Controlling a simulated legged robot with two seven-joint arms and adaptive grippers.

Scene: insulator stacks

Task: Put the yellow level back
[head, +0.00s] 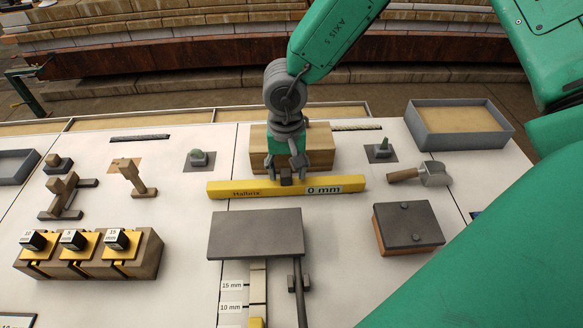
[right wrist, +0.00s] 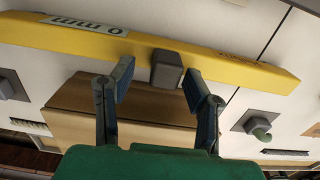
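The yellow level (head: 235,188) lies crosswise in front of a wooden block (head: 320,147), with a "0 mm" label on its right part in the head view. A small grey knob (right wrist: 166,69) stands out from the level's middle. My right gripper (head: 286,174) reaches down over the level from behind. In the right wrist view the level (right wrist: 225,68) spans the picture, and the open fingers (right wrist: 159,78) stand on either side of the knob with visible gaps. Whether the level touches the table or the block is hard to tell. My left gripper is not in view.
A dark grey plate (head: 255,234) lies in front of the level. A scoop (head: 430,174) and a brown block with a dark top (head: 408,228) are at right. A grey tray (head: 458,125) is at back right. A wooden rack (head: 145,258) stands front left.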

